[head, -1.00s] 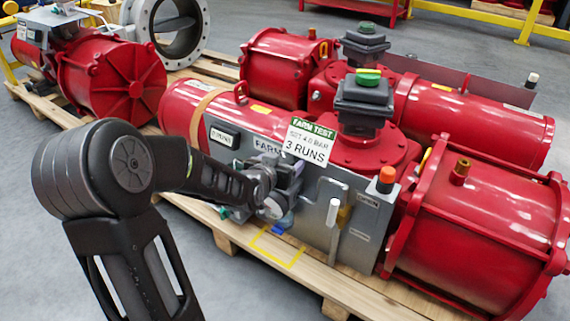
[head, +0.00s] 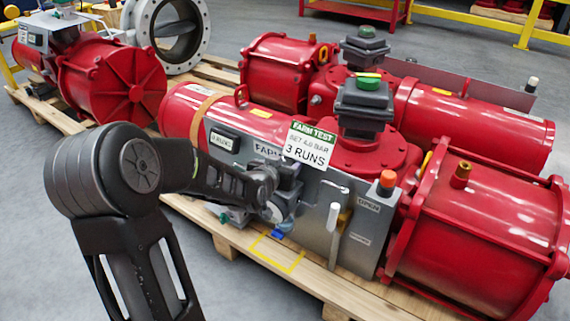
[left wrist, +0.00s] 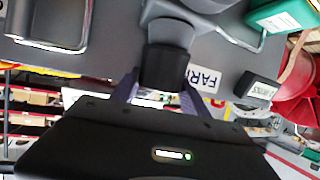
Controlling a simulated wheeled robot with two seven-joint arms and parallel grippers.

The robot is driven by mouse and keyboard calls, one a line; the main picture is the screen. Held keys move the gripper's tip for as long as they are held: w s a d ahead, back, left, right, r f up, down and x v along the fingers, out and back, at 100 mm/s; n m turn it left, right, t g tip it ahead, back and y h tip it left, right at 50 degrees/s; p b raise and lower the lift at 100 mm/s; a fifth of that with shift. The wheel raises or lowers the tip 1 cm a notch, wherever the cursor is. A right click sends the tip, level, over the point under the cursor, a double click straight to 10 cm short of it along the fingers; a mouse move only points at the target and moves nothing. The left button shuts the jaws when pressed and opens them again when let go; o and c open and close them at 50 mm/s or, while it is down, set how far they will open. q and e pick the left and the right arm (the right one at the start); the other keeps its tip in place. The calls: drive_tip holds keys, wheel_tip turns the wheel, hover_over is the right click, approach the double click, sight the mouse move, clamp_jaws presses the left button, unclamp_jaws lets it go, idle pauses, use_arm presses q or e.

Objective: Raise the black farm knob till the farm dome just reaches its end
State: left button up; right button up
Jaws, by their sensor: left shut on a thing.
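The black farm knob (left wrist: 163,68) is a dark cylinder between my fingertips in the left wrist view, below a grey round body (left wrist: 168,33). My left gripper (left wrist: 162,88) is shut on it. In the head view, my left gripper (head: 282,188) is at the front of the grey farm panel (head: 318,225), and its own wrist partly hides the knob. The farm dome (head: 369,82) is a small cap showing green and a little yellow on the dark box atop the near red actuator. My right gripper is out of view.
A white "FARM TEST, 3 RUNS" sign (head: 311,146) stands right above the gripper. A counter display (head: 223,139) is to its left. A white lever (head: 333,225) and an orange cap (head: 387,180) are to its right. A wooden pallet (head: 300,280) lies below.

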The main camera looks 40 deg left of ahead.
use_arm(q)
drive_tip(key=c, duration=0.4)
drive_tip(key=shift+o, duration=0.2)
